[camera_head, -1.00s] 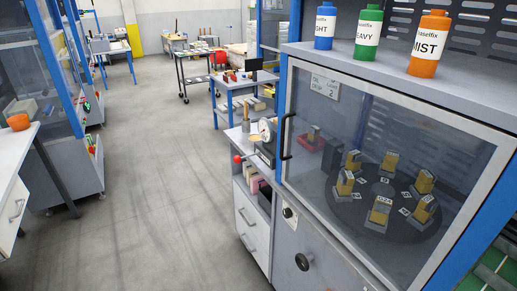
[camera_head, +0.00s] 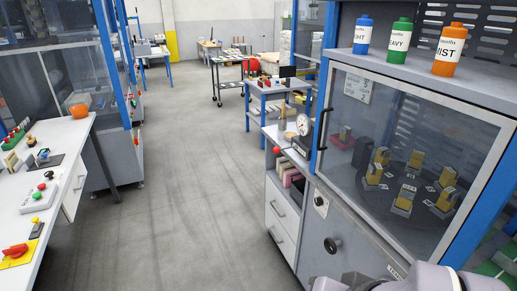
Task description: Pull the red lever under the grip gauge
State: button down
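The grip gauge (camera_head: 303,125), a round white dial on a dark body, stands on the small grey counter left of the glass-fronted cabinet. Low on its left side is a red ball knob (camera_head: 277,150), which appears to be the end of the red lever. The lever's shaft is too small to make out clearly. Part of my grey arm shows along the bottom right edge, well away from the gauge. My gripper is not in view.
The cabinet (camera_head: 342,215) with its glass door fills the right side; bottles (camera_head: 397,40) stand on top. White drawers (camera_head: 283,215) are under the gauge counter. A white bench (camera_head: 50,190) with buttons stands at left. The grey aisle floor (camera_head: 190,200) between is clear.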

aim_at(276, 150)
jog(key=i+j, duration=0.2)
jog(key=i, duration=0.3)
jog(key=i+j, duration=0.15)
jog(key=i, duration=0.3)
jog(key=i+j, duration=0.2)
jog(key=i, duration=0.3)
jog(key=i+j, duration=0.2)
jog(key=i, duration=0.25)
jog(key=u, duration=0.05)
